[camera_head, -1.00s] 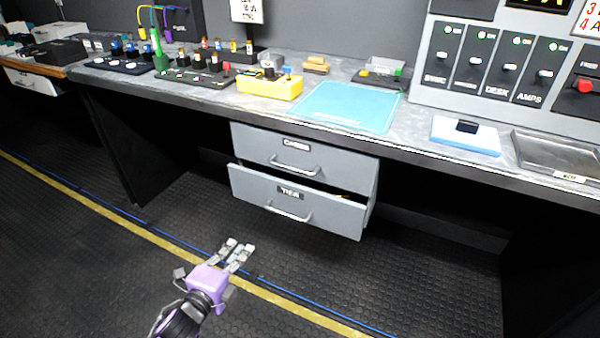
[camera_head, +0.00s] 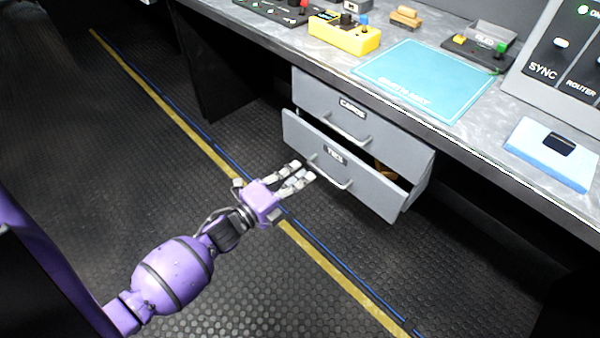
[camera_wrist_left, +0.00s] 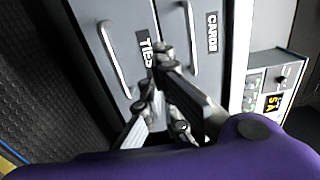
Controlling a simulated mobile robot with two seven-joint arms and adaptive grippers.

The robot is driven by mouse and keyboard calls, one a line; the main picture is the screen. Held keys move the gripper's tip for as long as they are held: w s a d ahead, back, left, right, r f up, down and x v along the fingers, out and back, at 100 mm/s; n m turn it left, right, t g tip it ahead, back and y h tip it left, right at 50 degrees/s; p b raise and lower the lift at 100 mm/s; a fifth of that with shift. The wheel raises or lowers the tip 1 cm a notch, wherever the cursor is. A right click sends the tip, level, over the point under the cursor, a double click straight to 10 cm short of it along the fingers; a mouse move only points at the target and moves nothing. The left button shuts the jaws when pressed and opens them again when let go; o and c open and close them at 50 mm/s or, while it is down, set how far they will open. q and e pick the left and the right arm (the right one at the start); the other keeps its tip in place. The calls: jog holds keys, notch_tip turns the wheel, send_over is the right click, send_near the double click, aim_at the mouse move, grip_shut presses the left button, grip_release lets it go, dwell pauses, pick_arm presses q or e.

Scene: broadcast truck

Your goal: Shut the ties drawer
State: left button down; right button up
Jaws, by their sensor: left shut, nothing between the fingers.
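The grey ties drawer (camera_head: 338,170) stands part-way out below the cards drawer (camera_head: 358,121) in the head view, with a gap above its front and something brownish inside. Its bar handle (camera_head: 329,172) is on the front. My left gripper (camera_head: 305,171) is shut and empty, with its fingertips in front of the left part of the ties drawer, close to the handle. In the left wrist view the fingertips lie over the ties drawer's front (camera_wrist_left: 128,20), beside its label; whether they touch it I cannot tell. The cards drawer is shut. My right gripper is not in view.
The grey worktop (camera_head: 455,120) overhangs the drawers and carries a blue mat (camera_head: 420,80), a yellow box (camera_head: 345,36) and a light-blue pad (camera_head: 550,150). The dark floor in front of the drawers is clear, marked with yellow and blue lines.

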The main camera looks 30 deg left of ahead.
aim_at(335, 148)
pick_arm(q)
jog(key=x, duration=1)
jog(key=shift+w+d+f, duration=0.1)
jog(key=shift+w+d, duration=0.05)
jog(key=shift+w, duration=0.15)
jog(key=shift+b+x, duration=0.75)
jog(key=shift+x, duration=0.65)
jog(key=shift+s, duration=0.1)
